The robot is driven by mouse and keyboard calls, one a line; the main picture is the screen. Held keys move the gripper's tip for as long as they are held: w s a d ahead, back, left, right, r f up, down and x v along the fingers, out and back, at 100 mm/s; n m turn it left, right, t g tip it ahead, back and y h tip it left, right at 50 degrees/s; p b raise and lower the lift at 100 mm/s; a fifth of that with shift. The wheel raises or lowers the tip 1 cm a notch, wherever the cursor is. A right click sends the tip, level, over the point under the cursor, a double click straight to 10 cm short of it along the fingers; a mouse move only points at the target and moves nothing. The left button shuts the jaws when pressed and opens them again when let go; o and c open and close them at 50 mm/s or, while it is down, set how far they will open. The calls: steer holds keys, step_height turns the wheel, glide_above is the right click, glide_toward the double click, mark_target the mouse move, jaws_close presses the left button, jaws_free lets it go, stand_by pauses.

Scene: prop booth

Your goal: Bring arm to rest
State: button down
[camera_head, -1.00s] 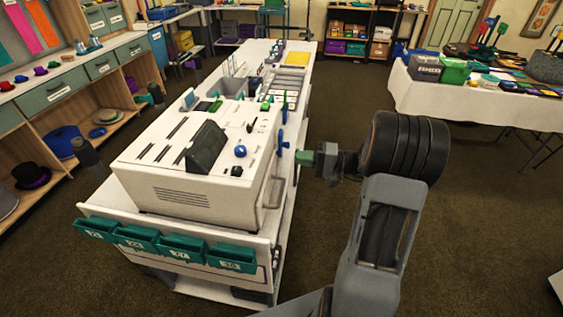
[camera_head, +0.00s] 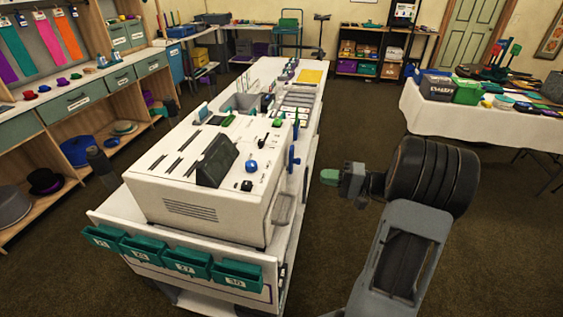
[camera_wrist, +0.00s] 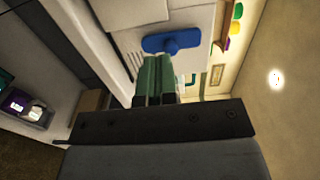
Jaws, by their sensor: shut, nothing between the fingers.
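My gripper (camera_head: 330,177) is at the right of the white console cart (camera_head: 205,185), held in the air over the carpet beside its side. Its green fingers are together and empty. In the wrist view my gripper (camera_wrist: 153,72) shows its two green fingers side by side, with a blue handle (camera_wrist: 172,43) on the white cart side beyond the tips. In the head view the blue handle (camera_head: 293,160) is left of the fingertips, with a visible gap between them.
Teal numbered bins (camera_head: 185,261) stick out along the cart's near edge. A table with a white cloth (camera_head: 480,126) stands at the right, with props on it. Shelves of hats (camera_head: 47,181) stand at the left. Open carpet (camera_head: 500,230) lies to the right of the cart.

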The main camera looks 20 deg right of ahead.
steer(key=s+a+f+m+g+h+p, duration=0.2)
steer(key=s+a+f+g+h, duration=0.35)
steer(key=s+g+h, duration=0.3)
steer(key=s+a+r+n+t+h+p, duration=0.1)
steer(key=s+a+r+n+h+p, duration=0.1)
steer(key=r, duration=0.4)
steer(key=s+a+r+n+t+h+p, duration=0.2)
steer(key=s+a+r+n+h+p, duration=0.1)
steer(key=s+a+r+n+h, duration=0.1)
step_height(320, 180, up, 3)
steer(key=shift+a+r+n+h+p, duration=0.1)
steer(key=shift+a+n+h+p, duration=0.25)
steer(key=shift+n+h, duration=0.5)
steer(key=c, duration=1.9)
jaws_free()
